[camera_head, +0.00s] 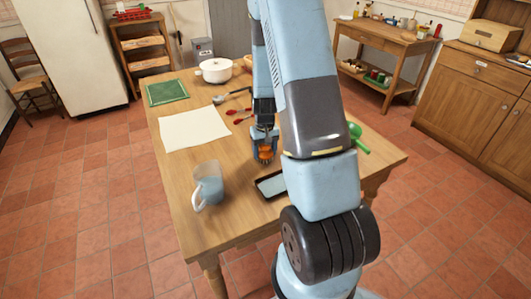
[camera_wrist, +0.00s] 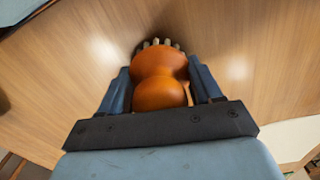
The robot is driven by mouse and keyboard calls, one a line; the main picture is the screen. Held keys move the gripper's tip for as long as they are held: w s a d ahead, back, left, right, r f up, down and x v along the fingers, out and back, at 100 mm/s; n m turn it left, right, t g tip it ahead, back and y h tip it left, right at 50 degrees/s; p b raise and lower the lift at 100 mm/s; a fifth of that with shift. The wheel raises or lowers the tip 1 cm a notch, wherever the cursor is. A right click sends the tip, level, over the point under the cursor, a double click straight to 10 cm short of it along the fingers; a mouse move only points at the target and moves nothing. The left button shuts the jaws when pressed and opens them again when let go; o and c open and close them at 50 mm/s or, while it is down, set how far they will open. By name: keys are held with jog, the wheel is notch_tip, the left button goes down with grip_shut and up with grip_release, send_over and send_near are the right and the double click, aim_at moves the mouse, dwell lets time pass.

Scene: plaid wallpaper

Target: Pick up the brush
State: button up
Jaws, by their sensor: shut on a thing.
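The brush has a rounded orange-brown handle and a ring of pale bristle tufts at its far end in the wrist view (camera_wrist: 160,68). My gripper (camera_wrist: 160,88) has its two blue fingers on either side of the brush body and is shut on it. In the head view the brush (camera_head: 264,154) shows as a small orange shape between the fingertips of my gripper (camera_head: 264,142), at the middle of the wooden table. I cannot tell whether the bristles touch the tabletop.
The wooden table (camera_head: 180,105) also holds a glass jug (camera_head: 208,185), a dark-rimmed tray (camera_head: 270,185), a white sheet (camera_head: 193,128), a white pot (camera_head: 215,71), a green board (camera_head: 166,91) and red spoons (camera_head: 238,115). A green utensil (camera_head: 356,138) lies right of my arm.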

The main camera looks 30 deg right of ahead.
jog(key=c, duration=0.5)
jog(key=shift+o, duration=0.2)
jog(key=shift+r, duration=0.5)
notch_tip(320, 180, up, 2)
jog(key=shift+r, duration=0.25)
jog(key=s+a+r, duration=0.7)
jog(key=s+r, duration=0.2)
jog(key=s, duration=0.2)
jog(key=shift+s+a+r, duration=0.25)
jog(key=shift+s+a, duration=0.1)
jog(key=shift+a, duration=0.05)
